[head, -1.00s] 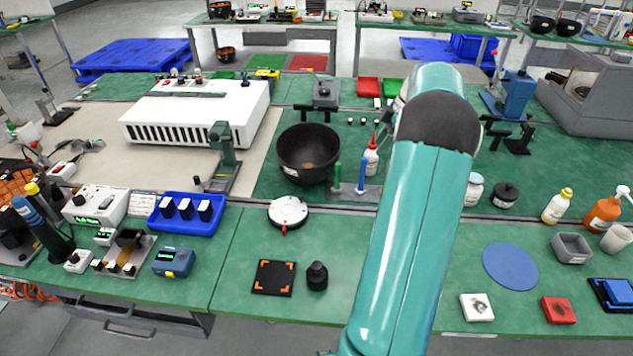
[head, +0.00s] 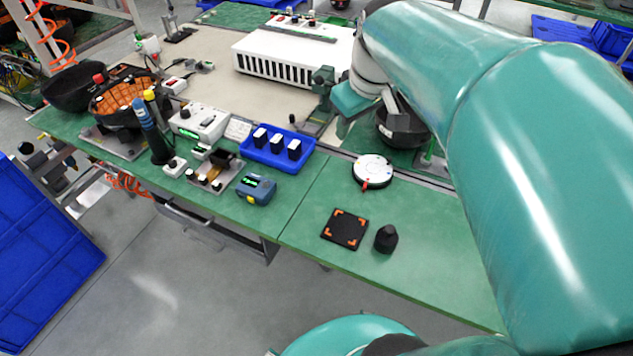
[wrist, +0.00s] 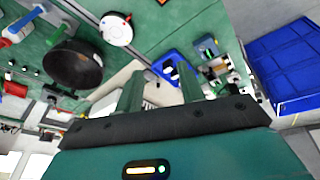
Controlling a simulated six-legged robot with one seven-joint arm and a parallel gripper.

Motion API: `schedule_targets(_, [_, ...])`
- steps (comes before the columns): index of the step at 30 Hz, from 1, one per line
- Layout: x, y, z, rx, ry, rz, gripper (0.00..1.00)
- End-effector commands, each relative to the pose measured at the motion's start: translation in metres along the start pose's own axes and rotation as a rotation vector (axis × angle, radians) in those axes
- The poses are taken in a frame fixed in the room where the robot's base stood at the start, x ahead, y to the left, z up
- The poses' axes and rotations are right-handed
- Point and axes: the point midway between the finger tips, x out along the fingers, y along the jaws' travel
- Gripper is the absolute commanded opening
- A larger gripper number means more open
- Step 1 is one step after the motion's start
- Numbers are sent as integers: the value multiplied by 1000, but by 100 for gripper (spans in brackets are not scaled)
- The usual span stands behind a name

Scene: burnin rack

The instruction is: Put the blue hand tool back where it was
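A blue-handled hand tool (head: 145,118) stands tilted at the left of the bench, its lower end at a black upright holder (head: 160,150). A yellow-topped tool (head: 151,97) stands beside it. I cannot make out the blue tool in the wrist view. My gripper (wrist: 159,72) shows two green fingers spread apart with nothing between them. In the head view its teal body hangs over the bench near the black bowl, right of and apart from the blue tool; its fingertips cannot be made out there.
A blue tray (head: 277,151) with black-and-white blocks and a blue meter (head: 256,189) lie right of the tool. A white box (head: 295,55) stands behind. An orange-lined bowl (head: 118,103) is at the left. A black pad (head: 344,229) and a round white gauge (head: 371,171) lie front centre.

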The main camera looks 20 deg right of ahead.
Motion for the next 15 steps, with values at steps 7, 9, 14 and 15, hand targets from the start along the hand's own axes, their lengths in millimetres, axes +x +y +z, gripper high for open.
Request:
schedule_targets(7, [-7,-95,49,134,109,26,39])
schedule_targets(9, [-4,-111,62,170,137,23,39])
schedule_targets(14, [1,-130,80,225,175,12,39])
schedule_targets(15, [2,-132,82,231,178,11,39])
